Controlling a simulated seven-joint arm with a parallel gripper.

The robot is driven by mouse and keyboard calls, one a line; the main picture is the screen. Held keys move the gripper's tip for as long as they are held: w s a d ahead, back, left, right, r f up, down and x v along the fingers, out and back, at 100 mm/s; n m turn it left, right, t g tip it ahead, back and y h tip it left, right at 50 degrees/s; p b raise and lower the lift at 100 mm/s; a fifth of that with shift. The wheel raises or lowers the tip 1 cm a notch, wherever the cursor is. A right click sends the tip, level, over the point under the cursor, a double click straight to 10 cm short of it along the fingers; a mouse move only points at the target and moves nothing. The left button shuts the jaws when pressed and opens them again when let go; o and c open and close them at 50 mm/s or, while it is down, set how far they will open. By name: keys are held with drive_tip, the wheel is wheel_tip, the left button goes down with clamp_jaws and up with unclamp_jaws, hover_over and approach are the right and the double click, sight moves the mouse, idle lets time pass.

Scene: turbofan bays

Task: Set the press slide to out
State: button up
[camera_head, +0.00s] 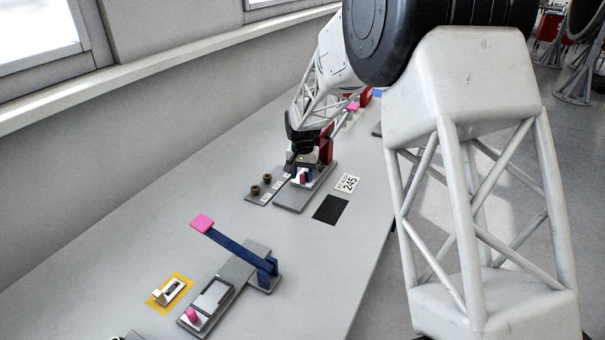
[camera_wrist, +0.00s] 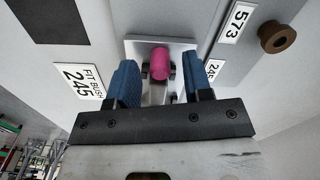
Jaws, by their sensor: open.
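In the wrist view, a pink knob (camera_wrist: 160,64) stands on a pale plate (camera_wrist: 135,48), which I take to be the press slide. My gripper (camera_wrist: 161,82) is open, with one blue finger on each side of the knob. Small gaps seem to show beside the knob; contact is unclear. In the head view, my gripper (camera_head: 304,176) is low over a grey base (camera_head: 291,201) beside a red upright part (camera_head: 327,147), and the pink knob shows at its fingertips. My gripper hides much of this device, so the slide's position along its track cannot be told.
A white label 245 (camera_head: 347,184) and a black square (camera_head: 330,209) lie beside the base. Brown bushes (camera_head: 267,177) stand on a grey strip to the left. Nearer are a blue lever (camera_head: 236,249) with a pink end and a yellow-framed switch (camera_head: 170,292).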

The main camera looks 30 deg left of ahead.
clamp_jaws()
drive_tip(key=shift+s, duration=0.1)
drive_tip(key=shift+s, duration=5.9)
unclamp_jaws()
drive_tip(key=shift+r, duration=0.1)
wheel_tip(320, 180, up, 8)
